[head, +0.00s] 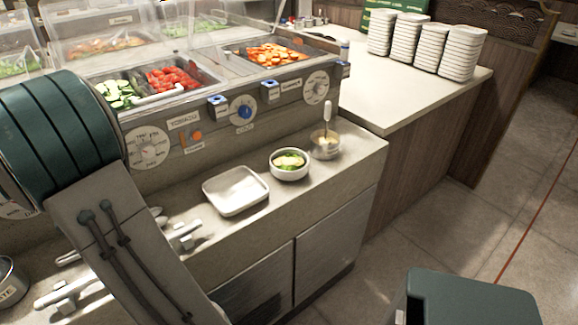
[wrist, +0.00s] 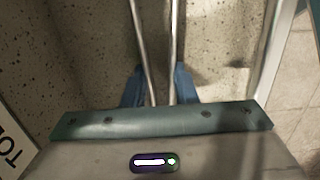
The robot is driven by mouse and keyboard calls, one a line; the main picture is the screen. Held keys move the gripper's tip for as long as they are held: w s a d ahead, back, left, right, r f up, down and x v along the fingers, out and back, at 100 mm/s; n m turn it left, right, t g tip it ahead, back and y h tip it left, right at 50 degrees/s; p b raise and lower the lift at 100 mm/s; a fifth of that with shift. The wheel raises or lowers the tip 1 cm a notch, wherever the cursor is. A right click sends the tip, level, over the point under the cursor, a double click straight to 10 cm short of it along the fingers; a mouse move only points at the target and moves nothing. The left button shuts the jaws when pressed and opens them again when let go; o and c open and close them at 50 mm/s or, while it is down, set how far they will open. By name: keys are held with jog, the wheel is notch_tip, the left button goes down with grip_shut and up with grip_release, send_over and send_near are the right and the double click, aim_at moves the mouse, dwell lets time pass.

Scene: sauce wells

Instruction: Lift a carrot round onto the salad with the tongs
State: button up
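The salad (head: 290,160) sits in a white bowl (head: 290,176) on the stone counter. In the wrist view the tongs (wrist: 174,35) show as two thin metal arms running between the blue fingers of my gripper (wrist: 160,88). The fingers sit close against the arms from both sides. The tongs' tips are out of view, and no carrot shows in them. My gripper points down over the speckled counter; in the head view my arm hides it.
A square white dish (head: 236,191) lies left of the bowl, and a small pot (head: 325,146) with an upright handle stands right of it. Metal fittings (head: 184,235) lie on the counter beside my arm. Clear lids (head: 100,35) and a knobbed panel (head: 240,108) border the wells.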

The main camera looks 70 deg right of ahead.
notch_tip(320, 180, up, 12)
jog(key=p, duration=0.9)
jog(key=shift+p, duration=0.3)
